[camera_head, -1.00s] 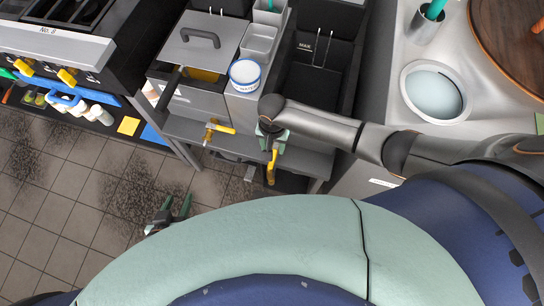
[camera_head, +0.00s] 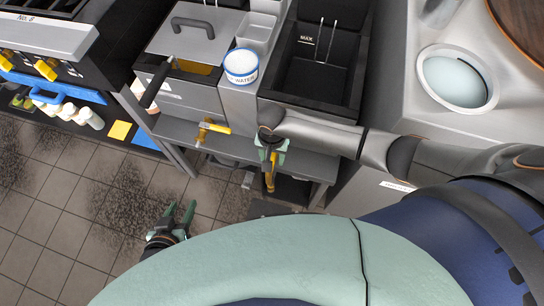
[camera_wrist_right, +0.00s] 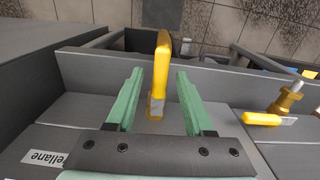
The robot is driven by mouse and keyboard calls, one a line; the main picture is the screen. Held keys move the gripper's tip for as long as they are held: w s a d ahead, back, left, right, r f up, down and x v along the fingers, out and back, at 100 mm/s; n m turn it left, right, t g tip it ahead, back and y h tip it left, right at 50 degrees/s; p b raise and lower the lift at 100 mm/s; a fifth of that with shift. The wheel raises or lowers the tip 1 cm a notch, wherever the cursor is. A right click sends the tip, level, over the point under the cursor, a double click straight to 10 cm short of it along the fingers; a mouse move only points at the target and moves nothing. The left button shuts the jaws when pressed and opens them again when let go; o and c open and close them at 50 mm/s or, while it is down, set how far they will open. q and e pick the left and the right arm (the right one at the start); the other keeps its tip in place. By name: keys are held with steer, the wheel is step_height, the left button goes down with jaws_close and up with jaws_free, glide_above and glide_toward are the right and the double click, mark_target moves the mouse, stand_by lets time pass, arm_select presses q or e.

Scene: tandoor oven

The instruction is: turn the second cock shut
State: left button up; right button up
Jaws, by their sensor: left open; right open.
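Two cocks with yellow handles are on the fryer front. The left cock (camera_head: 213,127) has its handle lying sideways along the front; it also shows at the right of the wrist view (camera_wrist_right: 268,117). The right cock's handle (camera_head: 271,180) points outward from the front. My right gripper (camera_head: 271,150) is over this right cock and partly hides it. In the wrist view, the right cock's yellow handle (camera_wrist_right: 161,68) stands between the open fingers of my right gripper (camera_wrist_right: 158,85), with gaps on both sides. My left gripper (camera_head: 179,213) is open and empty, low over the tiled floor.
A lidded tank (camera_head: 193,47), a white tub (camera_head: 241,66) and an open black fryer well (camera_head: 313,82) stand above the cocks. A steel counter with a round basin (camera_head: 457,80) is at the right.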

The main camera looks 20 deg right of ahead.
jaws_close()
stand_by(0.4)
stand_by(1.0)
